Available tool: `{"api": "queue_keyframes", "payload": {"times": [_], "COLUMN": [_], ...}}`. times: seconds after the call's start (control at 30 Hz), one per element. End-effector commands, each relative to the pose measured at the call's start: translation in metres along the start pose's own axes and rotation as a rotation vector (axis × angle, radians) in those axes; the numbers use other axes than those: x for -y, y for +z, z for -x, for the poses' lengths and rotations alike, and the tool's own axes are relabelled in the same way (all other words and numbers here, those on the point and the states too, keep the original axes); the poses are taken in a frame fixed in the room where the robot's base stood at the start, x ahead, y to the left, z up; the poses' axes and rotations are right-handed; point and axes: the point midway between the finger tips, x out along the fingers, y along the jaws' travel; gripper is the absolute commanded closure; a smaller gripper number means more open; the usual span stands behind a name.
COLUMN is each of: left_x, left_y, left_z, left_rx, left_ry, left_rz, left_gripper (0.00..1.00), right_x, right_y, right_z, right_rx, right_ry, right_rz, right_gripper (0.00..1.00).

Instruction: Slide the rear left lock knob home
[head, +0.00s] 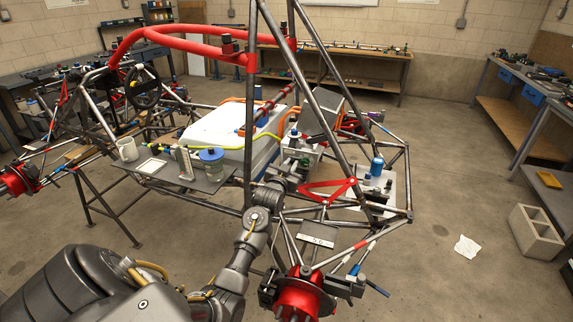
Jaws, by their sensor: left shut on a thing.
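My left arm comes in from the lower left and reaches up past the dark frame tubes. Its gripper (296,147) is at the grey metal block (311,155) beside the white battery-like case (222,131). It is shut on a small dark knob (294,134), which looks like the lock knob. The fingers and the knob's seat are small and partly hidden by the wrist, so I cannot tell how far in the knob sits. My right gripper is not in view.
Steel tubes (249,95) of the chassis rise close to my left arm. A grey shelf (190,176) carries a mug (127,150) and a blue-lidded jar (211,163).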

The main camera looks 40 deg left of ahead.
Motion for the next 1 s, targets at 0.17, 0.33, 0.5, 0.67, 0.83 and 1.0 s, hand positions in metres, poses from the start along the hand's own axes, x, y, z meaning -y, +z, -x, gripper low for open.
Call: {"api": "queue_keyframes", "payload": {"times": [0.17, 0.33, 0.5, 0.67, 0.83, 1.0], "left_x": [-0.0039, -0.0051, -0.0058, -0.0071, -0.0080, -0.0047], "left_y": [-0.0001, -0.0003, -0.0004, -0.0003, -0.0003, 0.0011], "left_z": [0.0001, -0.0002, -0.0001, -0.0002, -0.0002, -0.0002], "left_rx": [0.000, -0.001, -0.001, -0.001, 0.000, 0.000], "left_ry": [0.008, 0.010, 0.011, 0.014, 0.016, 0.015], "left_rz": [-0.002, -0.002, -0.003, -0.003, -0.003, -0.004], "left_gripper": [1.00, 0.69, 0.62, 0.62, 0.62, 0.62], "right_x": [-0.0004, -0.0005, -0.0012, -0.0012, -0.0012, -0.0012], "right_y": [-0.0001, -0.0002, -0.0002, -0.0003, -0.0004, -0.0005], "right_z": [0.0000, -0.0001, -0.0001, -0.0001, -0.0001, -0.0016], "right_rx": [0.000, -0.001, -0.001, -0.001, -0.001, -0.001], "right_ry": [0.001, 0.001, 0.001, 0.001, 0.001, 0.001], "right_rz": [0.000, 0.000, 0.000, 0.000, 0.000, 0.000], "right_gripper": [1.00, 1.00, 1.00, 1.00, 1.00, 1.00]}}
